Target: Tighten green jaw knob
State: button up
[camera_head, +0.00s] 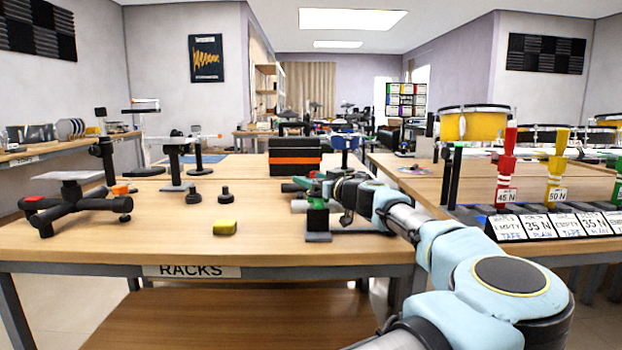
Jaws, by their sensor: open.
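My gripper (334,196), at the end of my pale blue and grey arm, is over the front table near its right side. It is small in view and its fingers are partly hidden by my wrist; it is open. Green parts (299,184) show just left of it, close to the gripper; I cannot tell which is the jaw knob or whether they touch my gripper. A black block with a green top (317,217) stands on a grey plate (318,237) just in front of the gripper.
A black and orange case (294,156) stands behind the gripper. Red (507,165) and yellow (557,170) handled tools stand on the right table.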

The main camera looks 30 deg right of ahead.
jog(key=shift+w, duration=0.1)
grip_shut()
dwell(0.7)
